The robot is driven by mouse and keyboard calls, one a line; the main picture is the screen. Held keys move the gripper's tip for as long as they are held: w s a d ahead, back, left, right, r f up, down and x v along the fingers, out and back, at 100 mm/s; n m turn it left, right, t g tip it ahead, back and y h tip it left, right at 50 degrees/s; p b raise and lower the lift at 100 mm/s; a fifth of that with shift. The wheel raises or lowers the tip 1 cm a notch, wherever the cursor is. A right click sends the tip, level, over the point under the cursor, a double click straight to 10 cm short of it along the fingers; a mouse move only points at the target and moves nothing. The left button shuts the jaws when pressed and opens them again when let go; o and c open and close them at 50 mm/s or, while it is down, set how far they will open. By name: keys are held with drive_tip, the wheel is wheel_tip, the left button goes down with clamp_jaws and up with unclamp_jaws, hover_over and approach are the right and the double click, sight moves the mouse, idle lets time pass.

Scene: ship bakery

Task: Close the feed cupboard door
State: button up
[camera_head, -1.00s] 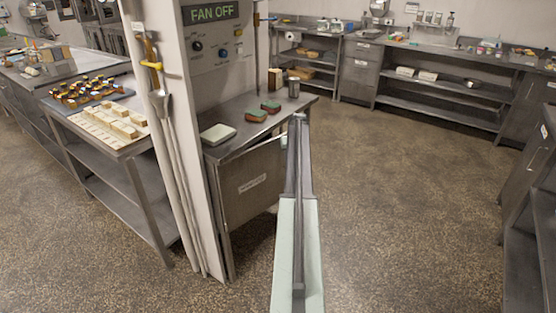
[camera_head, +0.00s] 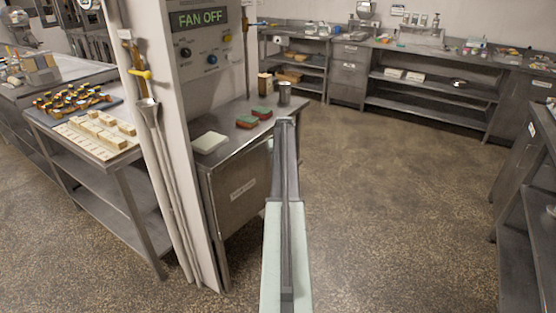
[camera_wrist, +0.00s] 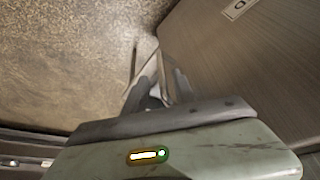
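The feed cupboard door (camera_head: 240,195) is a grey metal panel with a small white label, under the steel bench by the fan panel. It stands close to the bench front; whether it is fully shut is hidden by my arm at its right edge. In the wrist view the door (camera_wrist: 245,75) fills the upper right, its label at the top edge. My gripper (camera_wrist: 150,60) is beside the door's edge in that view, above the speckled floor. Its tips look close together, but I cannot tell whether they meet or touch the door. In the head view, my arm hides the gripper.
The bench top (camera_head: 225,160) holds a pale block, two red-green sponges (camera_head: 262,112) and a metal cup (camera_head: 285,92). A white post (camera_head: 185,190) stands left of the cupboard. Open floor (camera_head: 390,190) lies to the right, with shelving (camera_head: 530,200) at the far right.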

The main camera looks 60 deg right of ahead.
drive_tip(key=shift+r, duration=0.1)
drive_tip(key=p+v, duration=0.7)
drive_tip(key=shift+r, duration=0.35)
drive_tip(key=shift+s+a, duration=0.1)
